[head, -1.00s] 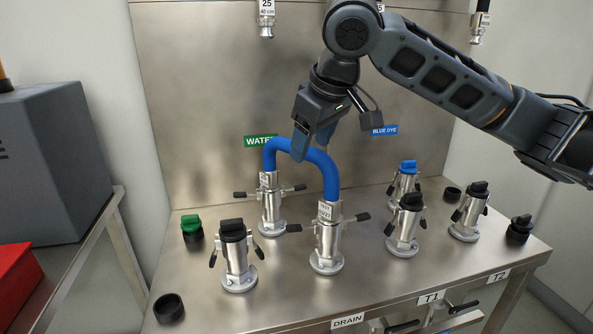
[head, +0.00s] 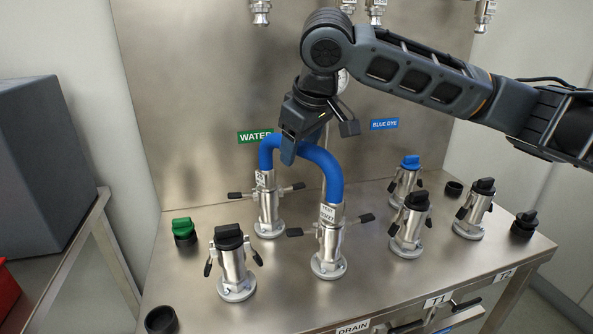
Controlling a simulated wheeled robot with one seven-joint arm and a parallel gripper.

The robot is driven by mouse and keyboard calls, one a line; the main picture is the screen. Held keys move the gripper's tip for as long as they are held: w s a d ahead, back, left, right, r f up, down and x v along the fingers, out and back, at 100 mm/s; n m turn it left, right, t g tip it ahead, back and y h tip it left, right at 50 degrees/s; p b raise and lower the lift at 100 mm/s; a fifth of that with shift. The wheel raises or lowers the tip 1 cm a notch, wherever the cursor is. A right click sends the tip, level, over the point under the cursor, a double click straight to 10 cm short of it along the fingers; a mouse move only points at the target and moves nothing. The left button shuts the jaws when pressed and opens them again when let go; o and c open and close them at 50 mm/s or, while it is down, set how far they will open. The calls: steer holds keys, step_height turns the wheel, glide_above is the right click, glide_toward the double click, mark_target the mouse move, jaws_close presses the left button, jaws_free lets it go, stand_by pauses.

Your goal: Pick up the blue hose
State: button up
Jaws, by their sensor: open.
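The blue hose (head: 327,165) is a short arch in the head view. Its two metal ends sit on two upright couplings on the steel bench: the left one (head: 267,207) under the green WATER label, the right one (head: 330,243) nearer the front, with a white tag. My gripper (head: 294,150) points down at the top of the arch, left of its middle. One finger shows in front of the hose and hides part of it. The gripper is open. I cannot tell whether the fingers touch the hose.
Capped couplings stand at front left (head: 232,263) and to the right (head: 409,222). A blue-capped coupling (head: 406,178) stands behind. Side levers stick out from the couplings. The steel back wall (head: 200,100) rises close behind. A grey box (head: 35,170) is at left.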

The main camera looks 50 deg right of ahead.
steer(key=shift+x, duration=1.65)
steer(key=shift+w, duration=0.15)
steer(key=shift+r, duration=0.1)
steer(key=c, duration=1.1)
steer(key=shift+c, duration=0.2)
